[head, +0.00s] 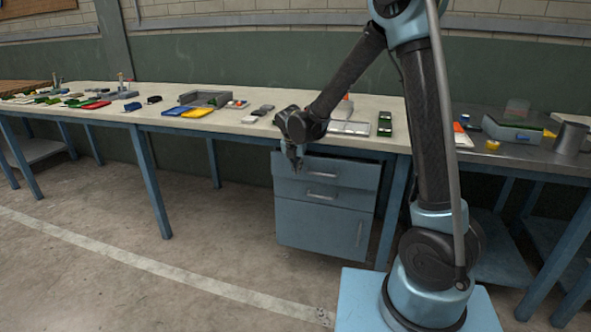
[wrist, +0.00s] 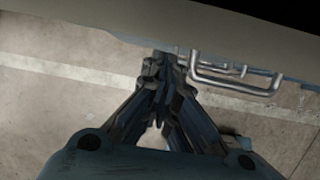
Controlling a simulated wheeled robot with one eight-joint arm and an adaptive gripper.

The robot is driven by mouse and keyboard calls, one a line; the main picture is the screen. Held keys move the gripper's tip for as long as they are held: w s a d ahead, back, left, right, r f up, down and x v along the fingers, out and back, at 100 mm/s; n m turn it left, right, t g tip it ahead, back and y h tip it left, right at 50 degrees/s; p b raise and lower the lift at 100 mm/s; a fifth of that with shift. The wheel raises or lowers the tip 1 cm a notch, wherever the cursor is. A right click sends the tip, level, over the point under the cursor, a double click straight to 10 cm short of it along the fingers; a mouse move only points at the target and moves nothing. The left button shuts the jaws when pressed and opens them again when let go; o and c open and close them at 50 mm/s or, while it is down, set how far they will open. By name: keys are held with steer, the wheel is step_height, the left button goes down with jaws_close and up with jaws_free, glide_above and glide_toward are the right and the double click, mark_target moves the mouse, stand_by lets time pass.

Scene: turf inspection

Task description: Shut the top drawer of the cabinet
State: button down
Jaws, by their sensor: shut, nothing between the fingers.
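The blue-grey cabinet (head: 311,226) stands under the light workbench. Its top drawer (head: 345,172) stands out a little from the fronts below it, so it is partly open. The drawer's bar handle (head: 323,172) is at the middle of its front and also shows in the wrist view (wrist: 235,88). My gripper (head: 297,167) is shut and empty, pointing down at the left part of the drawer front. In the wrist view, my fingertips (wrist: 165,62) are close to the drawer front, left of the handle. I cannot tell whether they touch it.
A second drawer (head: 345,196) and a tall lower front (head: 300,222) are flush below. The workbench top (head: 262,100) carries trays, boxes and small parts. A metal side table (head: 545,155) stands at the right. The concrete floor (head: 215,245) in front and left is clear.

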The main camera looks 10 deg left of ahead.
steer(key=shift+w, duration=0.6)
steer(key=shift+w, duration=0.1)
steer(key=shift+w+d+r, duration=0.15)
steer(key=shift+w+r, duration=0.05)
steer(key=shift+w, duration=0.35)
steer(key=shift+w+d+r, duration=0.1)
steer(key=shift+w+r, duration=0.05)
steer(key=shift+w, duration=0.4)
steer(key=shift+a+r, duration=0.15)
steer(key=shift+r, duration=0.05)
